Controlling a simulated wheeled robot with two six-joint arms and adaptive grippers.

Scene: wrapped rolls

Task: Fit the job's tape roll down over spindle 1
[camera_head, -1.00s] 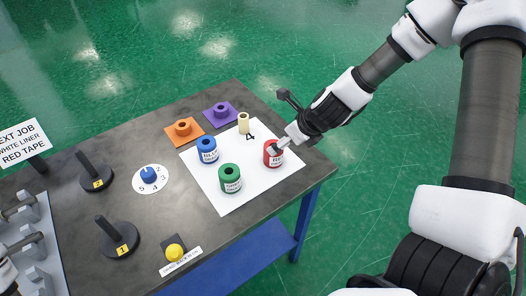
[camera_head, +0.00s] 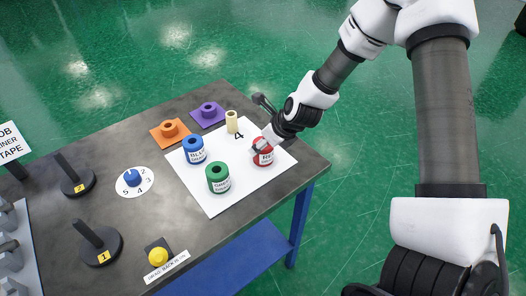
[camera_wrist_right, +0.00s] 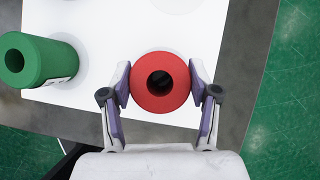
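The red tape roll (camera_head: 263,152) stands upright on the white mat (camera_head: 212,204), near its right corner. My right gripper (camera_head: 262,141) reaches down over it from the upper right. In the right wrist view the red roll (camera_wrist_right: 160,83) sits between the two fingers, whose pads appear to touch it on both sides; its hole faces the camera. Spindle 1 (camera_head: 89,235) is a bare black post on a round base with a yellow 1 label, at the table's left front. My left gripper is not in view.
Blue (camera_head: 194,150) and green (camera_head: 217,179) rolls and a cream core (camera_head: 232,122) stand on the mat. Spindle 2 (camera_head: 69,174), a blue dial (camera_head: 132,178) and a yellow button (camera_head: 158,257) are to the left.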

